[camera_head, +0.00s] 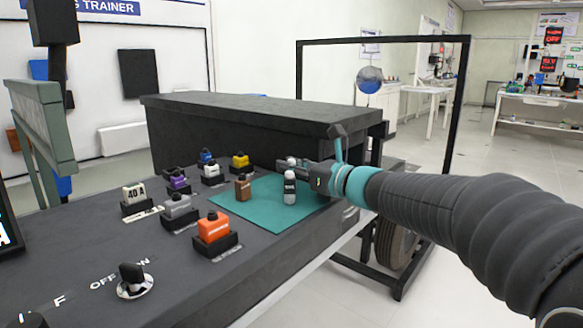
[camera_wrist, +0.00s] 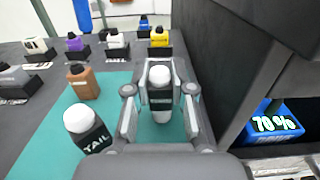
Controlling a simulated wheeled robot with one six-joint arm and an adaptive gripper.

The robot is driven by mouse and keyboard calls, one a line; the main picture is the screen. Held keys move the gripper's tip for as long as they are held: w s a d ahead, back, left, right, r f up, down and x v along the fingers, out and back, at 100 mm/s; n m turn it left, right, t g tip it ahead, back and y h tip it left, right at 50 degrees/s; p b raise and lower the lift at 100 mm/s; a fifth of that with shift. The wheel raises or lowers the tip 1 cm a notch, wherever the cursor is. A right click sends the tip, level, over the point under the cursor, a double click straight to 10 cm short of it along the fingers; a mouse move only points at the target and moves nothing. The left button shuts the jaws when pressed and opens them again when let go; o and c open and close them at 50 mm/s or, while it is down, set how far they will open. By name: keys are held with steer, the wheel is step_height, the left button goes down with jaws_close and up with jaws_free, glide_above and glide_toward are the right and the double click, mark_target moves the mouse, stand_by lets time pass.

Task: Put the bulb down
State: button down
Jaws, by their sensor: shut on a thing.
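My gripper (camera_head: 290,164) is over the back right part of the teal mat (camera_head: 253,217). In the wrist view my gripper (camera_wrist: 160,90) is shut on a white and black bulb (camera_wrist: 161,98), one finger on each side. The held bulb looks upright; I cannot tell whether its base touches the mat. A second bulb (camera_head: 290,188), white with a black band, stands on the mat beside my gripper. In the wrist view this bulb (camera_wrist: 86,128) reads "TAIL" and is left of the fingers. My gripper hides most of the held bulb in the head view.
A brown block (camera_head: 243,187) stands on the mat's left part. Several coloured blocks in black holders, such as an orange one (camera_head: 213,227), stand left of the mat. A dark raised box (camera_head: 215,128) rises behind. The mat's front part is bare.

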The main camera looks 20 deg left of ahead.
steer(key=shift+f, duration=0.15)
steer(key=c, duration=1.3)
jaws_free()
steer(key=shift+r, duration=0.2)
steer(key=v, duration=1.2)
steer(key=shift+f, duration=0.1)
